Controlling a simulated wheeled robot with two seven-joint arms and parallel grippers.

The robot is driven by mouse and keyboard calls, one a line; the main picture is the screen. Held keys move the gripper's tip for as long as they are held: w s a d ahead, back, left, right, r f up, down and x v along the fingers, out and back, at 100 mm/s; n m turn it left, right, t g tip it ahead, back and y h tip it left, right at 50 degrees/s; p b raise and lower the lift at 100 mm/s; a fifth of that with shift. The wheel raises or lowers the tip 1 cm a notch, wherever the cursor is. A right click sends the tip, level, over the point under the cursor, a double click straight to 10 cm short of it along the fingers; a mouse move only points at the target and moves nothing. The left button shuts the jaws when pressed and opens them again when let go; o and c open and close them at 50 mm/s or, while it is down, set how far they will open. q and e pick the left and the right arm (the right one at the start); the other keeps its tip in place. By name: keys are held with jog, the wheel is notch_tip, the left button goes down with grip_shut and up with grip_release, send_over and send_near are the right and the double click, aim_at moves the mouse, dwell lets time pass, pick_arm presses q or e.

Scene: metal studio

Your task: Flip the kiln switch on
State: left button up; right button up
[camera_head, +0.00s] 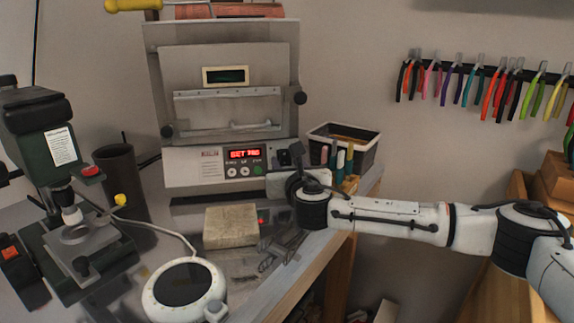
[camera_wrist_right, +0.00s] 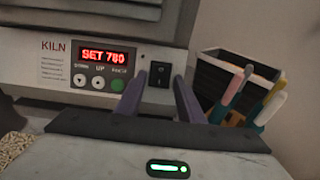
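The kiln (camera_head: 228,100) is a grey box with a closed front door at the back of the bench. Its lower panel has a lit red display (camera_wrist_right: 103,56) reading SET 780, round buttons and a black rocker switch (camera_wrist_right: 160,73). In the head view the switch (camera_head: 284,158) is small, beside my gripper. My right gripper (camera_wrist_right: 159,86) is open and empty, its two purple-grey fingers on either side below the switch. I cannot tell whether the fingertips touch the panel. In the head view this gripper (camera_head: 288,170) is partly hidden by its wrist. My left gripper is not in view.
A dark bin (camera_head: 345,140) with colored-handled tools stands right of the kiln, close to my right wrist. A tan block (camera_head: 231,226) and a round white device (camera_head: 184,290) lie in front. A green-black machine (camera_head: 60,190) stands left. Pliers hang on the wall.

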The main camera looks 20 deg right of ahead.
dwell(0.3)
jog(key=s+a+r, duration=0.1)
jog(key=s, duration=0.9)
jog(key=shift+r, duration=0.15)
jog(key=shift+a, duration=0.1)
